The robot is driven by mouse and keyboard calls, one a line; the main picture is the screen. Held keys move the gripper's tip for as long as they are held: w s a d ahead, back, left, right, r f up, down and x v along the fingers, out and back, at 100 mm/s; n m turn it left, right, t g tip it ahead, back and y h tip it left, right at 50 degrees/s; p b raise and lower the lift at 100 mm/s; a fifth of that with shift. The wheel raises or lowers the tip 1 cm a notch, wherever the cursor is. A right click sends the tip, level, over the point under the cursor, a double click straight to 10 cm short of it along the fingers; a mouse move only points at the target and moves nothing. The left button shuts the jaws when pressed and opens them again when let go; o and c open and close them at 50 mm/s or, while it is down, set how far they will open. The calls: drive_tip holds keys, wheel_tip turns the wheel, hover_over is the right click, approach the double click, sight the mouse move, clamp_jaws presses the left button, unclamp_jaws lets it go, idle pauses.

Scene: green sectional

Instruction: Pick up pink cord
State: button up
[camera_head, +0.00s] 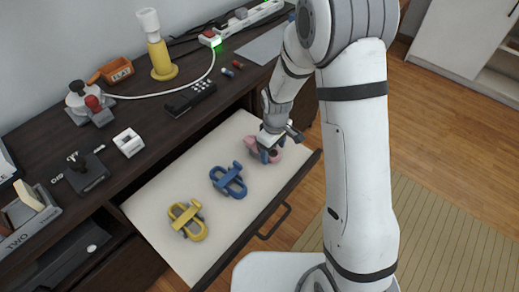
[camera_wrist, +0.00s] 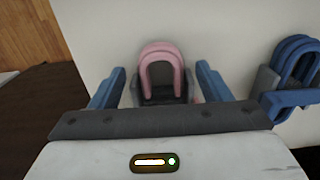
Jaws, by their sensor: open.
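The pink cord (camera_head: 275,149) is a bundled loop with a dark grey band, lying on the white bottom of the open drawer near its right end. In the wrist view the pink cord (camera_wrist: 163,62) stands out between my two blue fingers, with its pink arch beyond the fingertips. My gripper (camera_head: 268,152) is open, low over the drawer, with a finger on each side of the cord. It also shows in the wrist view (camera_wrist: 161,82). The cord's lower part is partly hidden behind the gripper body. I cannot tell whether the fingers touch it.
A blue cord (camera_head: 228,181) lies left of the pink one, and a yellow cord (camera_head: 187,219) lies farther left. The drawer's front edge (camera_head: 297,178) borders them. The dark desktop (camera_head: 150,101) above holds a yellow lamp (camera_head: 160,58) and small items.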

drive_tip(key=shift+f, duration=0.4)
drive_tip(key=shift+r, duration=0.1)
drive_tip(key=c, duration=1.1)
